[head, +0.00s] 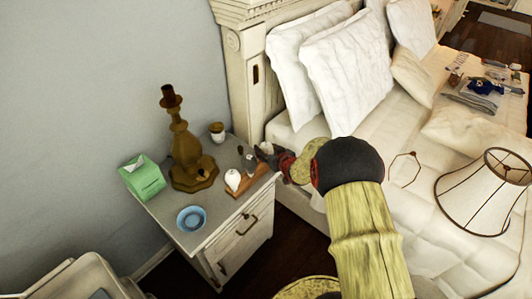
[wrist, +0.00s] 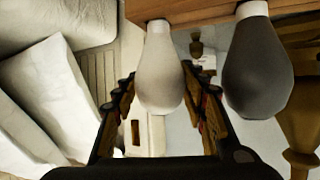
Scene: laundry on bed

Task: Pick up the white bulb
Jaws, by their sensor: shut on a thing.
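The white bulb (wrist: 160,75), rounded with a narrower neck, is between my gripper's fingers (wrist: 162,110) in the wrist view. The fingers are shut on its sides. Its neck end meets the edge of a wooden board (wrist: 195,8); I cannot tell if it bears on it. A dark grey bulb of like shape (wrist: 258,65) stands just right of the right finger. In the head view my gripper (head: 272,160) is at the right end of the board (head: 243,190), low over the nightstand. A white bulb-shaped thing (head: 232,180) shows on the board's near end.
The nightstand (head: 205,232) also bears a green tissue box (head: 143,178), a brown lamp base (head: 187,150), a small cup (head: 217,132) and a blue bowl (head: 191,218). The bed with pillows (head: 345,70) is at right, with a lampshade (head: 485,195) on it.

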